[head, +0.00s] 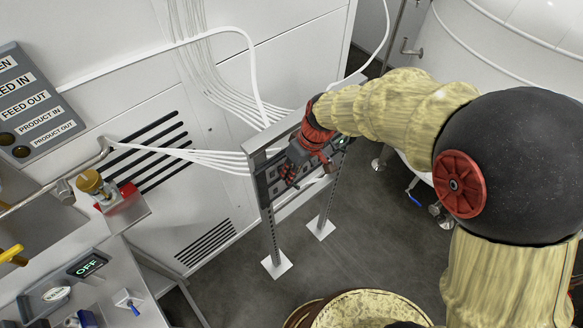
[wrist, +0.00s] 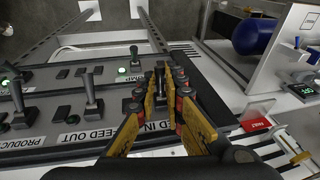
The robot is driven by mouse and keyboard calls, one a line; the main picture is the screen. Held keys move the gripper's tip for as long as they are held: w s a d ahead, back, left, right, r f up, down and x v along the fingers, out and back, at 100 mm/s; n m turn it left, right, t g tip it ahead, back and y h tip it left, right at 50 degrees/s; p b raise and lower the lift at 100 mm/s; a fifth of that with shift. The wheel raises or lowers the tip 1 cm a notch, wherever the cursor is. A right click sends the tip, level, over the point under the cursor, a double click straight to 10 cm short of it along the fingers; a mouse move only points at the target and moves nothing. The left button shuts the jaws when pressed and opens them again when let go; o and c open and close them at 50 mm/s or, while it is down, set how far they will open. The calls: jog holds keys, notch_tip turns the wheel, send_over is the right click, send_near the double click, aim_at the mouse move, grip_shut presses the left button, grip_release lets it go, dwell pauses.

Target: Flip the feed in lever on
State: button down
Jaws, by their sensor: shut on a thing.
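A grey lever panel (wrist: 75,90) fills the left and middle of the wrist view, with labels reading PRODUCT, FEED OUT and FEED IN. My gripper (wrist: 168,82) has its yellow fingers closed at the FEED IN position, shut on the feed in lever, which the fingers mostly hide. The feed out lever (wrist: 92,95) stands free to the left, with another lever (wrist: 18,98) farther left. In the head view my gripper (head: 297,165) is at the front of the panel (head: 268,183), which stands on two legs. Its fingers are too small there to make out.
A green light (wrist: 121,71) shows on the panel, with another lever (wrist: 134,57) nearby. White cables run to the panel from the wall cabinet. A counter with an OFF display (head: 88,264) is at left. Open floor (head: 245,300) lies before the panel legs.

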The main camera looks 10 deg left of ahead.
jog(key=p, duration=0.1)
jog(key=r+g+h+p, duration=0.1)
jog(key=shift+w+a+p, duration=0.15)
jog(key=shift+p, duration=0.25)
jog(key=shift+f+h+p, duration=0.1)
jog(key=shift+h+p, duration=0.2)
jog(key=c, duration=1.9)
grip_release()
jog(key=shift+f, duration=0.1)
jog(key=r, duration=0.4)
jog(key=w+d+r, duration=0.1)
jog(key=r, duration=0.6)
jog(key=shift+w+d+r, duration=0.3)
jog(key=shift+w+r, duration=0.05)
jog(key=shift+r, duration=0.05)
